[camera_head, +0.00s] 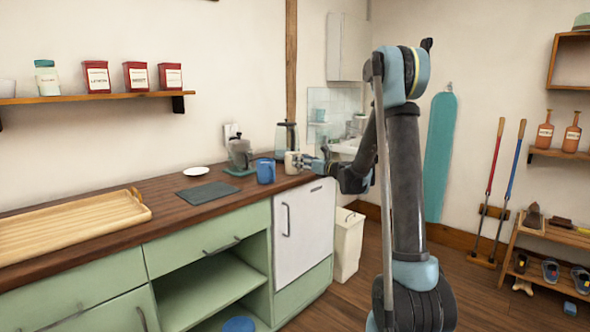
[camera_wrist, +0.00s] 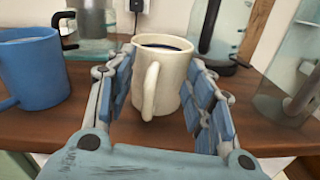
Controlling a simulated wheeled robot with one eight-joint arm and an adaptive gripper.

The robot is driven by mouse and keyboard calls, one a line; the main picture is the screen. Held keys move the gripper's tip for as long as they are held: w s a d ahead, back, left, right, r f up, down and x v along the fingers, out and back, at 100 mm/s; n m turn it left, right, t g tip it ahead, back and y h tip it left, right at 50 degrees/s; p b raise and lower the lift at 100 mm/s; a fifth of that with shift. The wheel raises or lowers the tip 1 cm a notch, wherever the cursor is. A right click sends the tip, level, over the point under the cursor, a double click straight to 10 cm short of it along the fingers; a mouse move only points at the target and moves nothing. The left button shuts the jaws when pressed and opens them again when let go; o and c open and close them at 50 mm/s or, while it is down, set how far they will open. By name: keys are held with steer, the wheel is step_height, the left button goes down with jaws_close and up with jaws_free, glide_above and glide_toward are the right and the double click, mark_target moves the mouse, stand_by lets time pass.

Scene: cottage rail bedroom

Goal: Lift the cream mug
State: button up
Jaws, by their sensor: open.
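The cream mug (camera_wrist: 170,80) stands upright on the wooden counter (camera_wrist: 60,125), with dark contents or a dark inside showing at its rim. Its handle faces my wrist camera. My gripper (camera_wrist: 166,98) is open, with one blue-padded finger on each side of the mug; I cannot tell whether either pad touches it. In the head view the cream mug (camera_head: 292,163) is near the counter's right end, and my gripper (camera_head: 312,165) reaches it from the right. The gripper partly covers the mug there.
A blue mug (camera_head: 265,171) stands just left of the cream mug. A grey pot (camera_head: 240,153) and a glass kettle (camera_head: 287,136) stand behind. A dark board (camera_head: 208,192), white saucer (camera_head: 196,171) and wooden tray (camera_head: 70,225) lie farther left. A white bin (camera_head: 348,240) stands on the floor.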

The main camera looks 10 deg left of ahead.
steer(key=shift+c, duration=0.6)
jaws_close()
steer(key=shift+r, duration=0.2)
